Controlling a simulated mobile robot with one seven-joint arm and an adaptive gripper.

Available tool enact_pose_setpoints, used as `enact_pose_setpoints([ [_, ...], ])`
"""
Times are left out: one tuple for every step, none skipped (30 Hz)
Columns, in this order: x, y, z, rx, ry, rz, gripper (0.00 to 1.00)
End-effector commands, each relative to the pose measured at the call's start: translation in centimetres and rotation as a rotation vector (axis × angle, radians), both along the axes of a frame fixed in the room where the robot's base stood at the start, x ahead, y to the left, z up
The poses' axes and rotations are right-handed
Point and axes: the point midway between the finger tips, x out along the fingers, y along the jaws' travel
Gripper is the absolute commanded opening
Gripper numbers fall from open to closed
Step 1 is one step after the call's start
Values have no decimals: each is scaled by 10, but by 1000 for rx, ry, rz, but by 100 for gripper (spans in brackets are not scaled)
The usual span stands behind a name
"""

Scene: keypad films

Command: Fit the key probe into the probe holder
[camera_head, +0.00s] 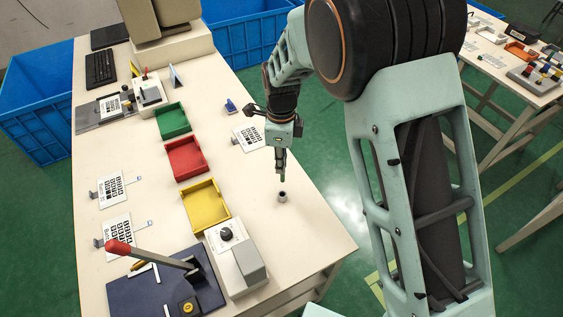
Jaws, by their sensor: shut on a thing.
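My gripper (281,163) points down above the right part of the white table. It is shut on the key probe (283,178), a thin dark piece of which only a little shows below the fingers. The probe holder (282,197), a small grey cylinder with a dark top opening, stands upright on the table just below the gripper. The probe tip looks slightly above the holder; I cannot tell whether they touch.
Green (172,121), red (186,158) and yellow (206,205) trays line the table's middle. A grey box with a knob (236,260) and a blue lever press (165,285) stand at the front. A keypad film (247,138) lies behind the gripper. The table around the holder is clear.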

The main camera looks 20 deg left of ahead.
Motion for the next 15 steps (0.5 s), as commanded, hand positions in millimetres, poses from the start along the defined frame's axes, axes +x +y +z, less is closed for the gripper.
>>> enact_pose_setpoints([
  [0,0,-2,0,1,0,0],
  [0,0,-3,0,1,0,0],
  [0,0,-5,0,1,0,0],
  [0,0,-7,0,1,0,0],
  [0,0,-9,0,0,0,0],
  [0,0,-12,0,0,0,0],
  [0,0,-14,0,0,1,0],
  [0,0,-16,0,0,1,0],
  [0,0,-20,0,1,1,0],
  [0,0,-23,0,1,1,0],
  [0,0,-26,0,1,1,0],
  [0,0,-30,0,1,1,0],
  [0,0,-33,0,1,1,0],
  [0,0,-36,0,1,1,0],
  [0,0,-40,-1,2,1,0],
])
